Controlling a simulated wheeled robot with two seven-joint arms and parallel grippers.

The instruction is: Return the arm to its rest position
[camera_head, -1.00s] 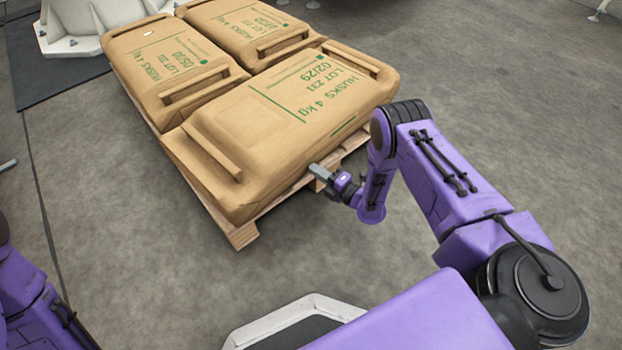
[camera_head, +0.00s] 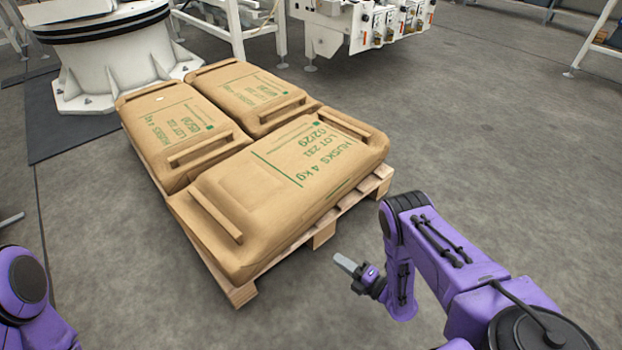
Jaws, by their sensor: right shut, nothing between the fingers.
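My right arm (camera_head: 440,250) is purple, bent at the elbow, and comes in from the lower right. My right gripper (camera_head: 346,264) is shut and empty over bare floor, to the right of the pallet's near side and apart from it. My left arm (camera_head: 25,290) shows only in part at the lower left edge, and its gripper is out of view.
A wooden pallet (camera_head: 323,236) carries brown paper sacks with handles, the nearest sack (camera_head: 285,190) at its front right. A white machine base (camera_head: 110,62) stands behind left, and white machinery (camera_head: 362,28) at the back. The floor to the right is clear.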

